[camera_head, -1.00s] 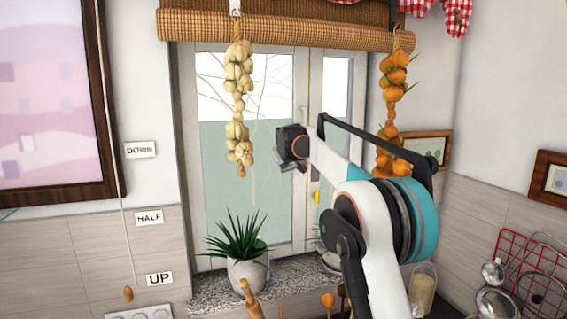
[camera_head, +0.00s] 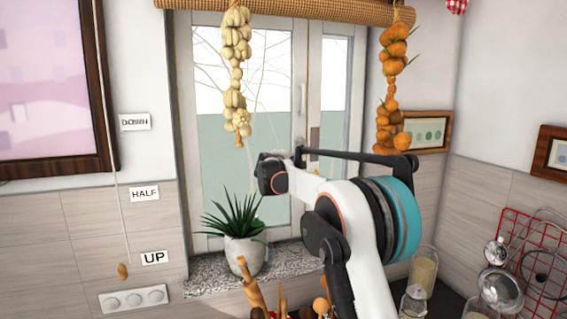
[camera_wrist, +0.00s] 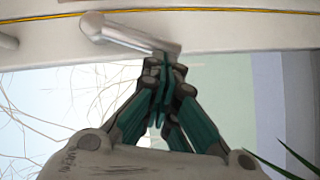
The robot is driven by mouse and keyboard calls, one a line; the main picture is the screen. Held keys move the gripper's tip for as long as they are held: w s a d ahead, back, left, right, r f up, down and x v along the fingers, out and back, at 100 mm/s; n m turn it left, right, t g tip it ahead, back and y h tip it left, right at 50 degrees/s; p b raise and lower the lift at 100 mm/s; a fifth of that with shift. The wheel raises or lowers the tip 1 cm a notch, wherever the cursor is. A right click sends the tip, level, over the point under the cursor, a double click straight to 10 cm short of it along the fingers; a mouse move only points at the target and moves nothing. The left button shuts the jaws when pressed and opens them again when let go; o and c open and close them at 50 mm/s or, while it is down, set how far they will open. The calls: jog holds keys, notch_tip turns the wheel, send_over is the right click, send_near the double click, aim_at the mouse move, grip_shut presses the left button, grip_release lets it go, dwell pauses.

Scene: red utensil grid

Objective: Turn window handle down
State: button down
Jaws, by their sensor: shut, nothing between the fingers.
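The window handle (camera_wrist: 128,35) is a pale grey lever on the white window frame, seen at the top of the wrist view. It slants from a rounded end at upper left to its other end near my fingertips. My gripper (camera_wrist: 163,62) is shut with nothing between its teal and dark fingers. Its fingertips are just below the right end of the handle; I cannot tell whether they touch it. In the head view my arm's end covers part of the window (camera_head: 235,150), and the fingers are not clearly seen.
A potted plant (camera_head: 243,252) stands on the stone sill below the window. A garlic string (camera_head: 236,75) and an onion string (camera_head: 391,100) hang in front of the window. Glass jars (camera_head: 422,272) stand at lower right. A blind cord (camera_head: 122,270) hangs at left.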

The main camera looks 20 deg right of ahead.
jog(key=shift+d+f+n+t+h+b, duration=0.45)
jog(key=shift+d+f+n+b, duration=0.4)
jog(key=shift+d, duration=0.3)
jog(key=shift+f, duration=0.1)
jog(key=s+a+r+p, duration=0.2)
jog(key=s+a+p, duration=0.4)
jog(key=s+a, duration=0.3)
jog(key=shift+s+a, duration=0.2)
jog(key=shift+a, duration=0.1)
